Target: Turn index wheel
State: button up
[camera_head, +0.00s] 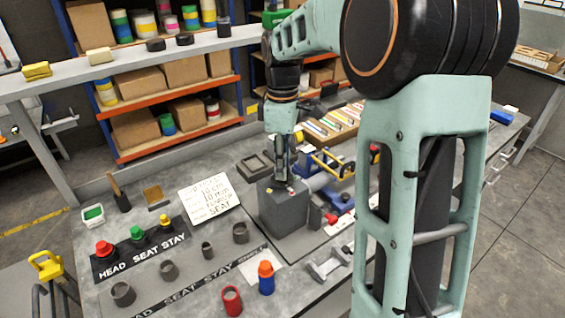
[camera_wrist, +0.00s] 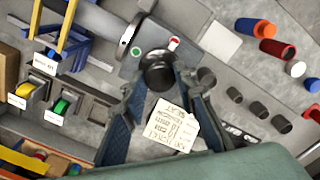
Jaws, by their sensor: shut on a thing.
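A dark round wheel (camera_wrist: 158,72), which I take to be the index wheel, sits on top of a grey box-shaped housing (camera_head: 284,212). In the head view my gripper (camera_head: 281,172) points down onto the housing and hides the wheel. I cannot tell how far the wheel is turned.
A handwritten note (camera_head: 209,197) lies left of the housing. Red, green and yellow stoppers (camera_head: 137,233) and several grey cups stand on the labelled bench mats. A red cup (camera_head: 231,300) and a blue-orange piece (camera_head: 266,278) stand in front. A blue-and-yellow device (camera_head: 333,163) stands behind to the right.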

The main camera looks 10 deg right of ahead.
jog(key=o, duration=1.2)
notch_tip(320, 180, up, 12)
jog(key=shift+r, duration=0.1)
